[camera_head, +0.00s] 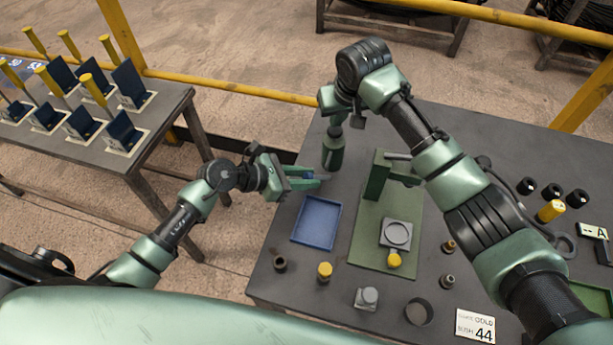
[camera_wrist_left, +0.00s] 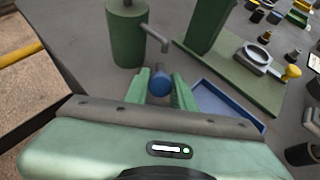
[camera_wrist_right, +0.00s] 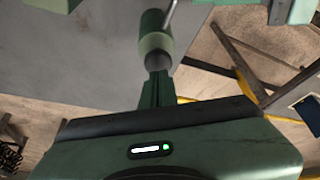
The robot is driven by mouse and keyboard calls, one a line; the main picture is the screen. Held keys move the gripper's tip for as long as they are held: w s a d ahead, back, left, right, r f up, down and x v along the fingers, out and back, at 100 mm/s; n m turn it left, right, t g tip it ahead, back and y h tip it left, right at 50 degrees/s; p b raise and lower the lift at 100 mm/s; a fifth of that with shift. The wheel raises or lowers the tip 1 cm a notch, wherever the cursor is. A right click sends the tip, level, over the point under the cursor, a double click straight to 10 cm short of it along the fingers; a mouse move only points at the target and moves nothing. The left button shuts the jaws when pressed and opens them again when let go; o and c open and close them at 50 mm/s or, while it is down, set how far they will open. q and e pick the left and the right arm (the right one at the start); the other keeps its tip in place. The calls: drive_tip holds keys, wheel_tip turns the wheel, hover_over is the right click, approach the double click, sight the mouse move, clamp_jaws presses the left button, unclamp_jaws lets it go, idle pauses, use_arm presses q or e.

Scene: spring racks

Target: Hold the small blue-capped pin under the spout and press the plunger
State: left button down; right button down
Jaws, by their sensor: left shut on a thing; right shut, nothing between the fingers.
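My left gripper (camera_head: 312,181) is shut on the blue-capped pin (camera_wrist_left: 160,84); in the left wrist view the blue cap faces the camera between the green fingers. The pin is near the spout (camera_wrist_left: 160,42) of the green dispenser (camera_head: 333,152); I cannot tell whether it is exactly beneath the outlet. The dispenser stands upright at the table's far left and also shows in the left wrist view (camera_wrist_left: 127,42). My right gripper (camera_wrist_right: 156,78) is shut and empty, just above the dispenser's top.
A blue tray (camera_head: 336,208) lies in front of the left gripper. A green fixture (camera_head: 378,176) on a green plate stands to the right. Several small parts, such as a yellow-topped piece (camera_head: 325,270), stand along the near edge. Another table (camera_head: 165,125) is at left.

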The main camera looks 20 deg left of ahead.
idle(0.4)
wheel_tip(320, 180, up, 6)
idle(0.6)
idle(1.8)
use_arm(q)
drive_tip(key=shift+p+v, duration=0.55)
drive_tip(key=shift+v, duration=0.85)
drive_tip(key=shift+p+v, duration=0.6)
drive_tip(key=shift+v, duration=2)
use_arm(e)
drive_tip(key=shift+r, duration=1.15)
use_arm(q)
drive_tip(key=shift+r, duration=0.1)
